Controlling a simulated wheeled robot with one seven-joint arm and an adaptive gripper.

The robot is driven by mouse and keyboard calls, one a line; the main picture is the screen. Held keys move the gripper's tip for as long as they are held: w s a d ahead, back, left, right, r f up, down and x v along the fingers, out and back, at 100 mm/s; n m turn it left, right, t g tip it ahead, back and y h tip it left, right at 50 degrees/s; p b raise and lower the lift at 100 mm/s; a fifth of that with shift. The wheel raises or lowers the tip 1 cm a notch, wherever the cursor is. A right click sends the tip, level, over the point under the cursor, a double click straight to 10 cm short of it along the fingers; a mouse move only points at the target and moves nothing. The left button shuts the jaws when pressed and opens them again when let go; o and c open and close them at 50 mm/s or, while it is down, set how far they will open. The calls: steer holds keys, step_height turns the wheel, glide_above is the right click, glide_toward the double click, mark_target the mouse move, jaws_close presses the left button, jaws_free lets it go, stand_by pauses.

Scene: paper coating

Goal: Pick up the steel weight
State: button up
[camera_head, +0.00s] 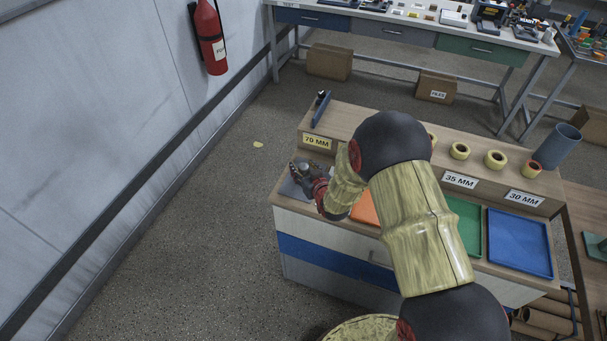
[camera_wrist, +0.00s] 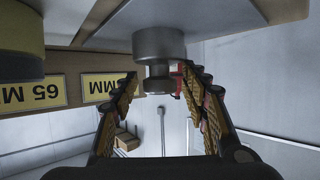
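The steel weight (camera_wrist: 158,44) is a grey cylinder with a narrower knob. In the wrist view, which looks upside down, it stands against a flat grey plate (camera_wrist: 215,36). My gripper (camera_wrist: 158,80) is open, with one finger on each side of the knob. A gap shows between the left finger and the knob; the right finger is close to it, and I cannot tell if it touches. In the head view my gripper (camera_head: 305,172) is at the left end of the wooden bench, over the grey plate (camera_head: 289,188). The weight is not clearly visible there.
An orange tray (camera_head: 364,209), a green tray (camera_head: 469,230) and a blue tray (camera_head: 519,242) lie right of the plate. The raised shelf behind bears a 70 MM label (camera_head: 317,142), tape rolls (camera_head: 495,159) and a grey-blue cylinder (camera_head: 558,146).

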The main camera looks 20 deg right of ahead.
steer(key=shift+s+f, duration=0.1)
steer(key=c, duration=1)
steer(key=shift+s+f, duration=0.1)
steer(key=shift+f, duration=0.05)
jaws_close()
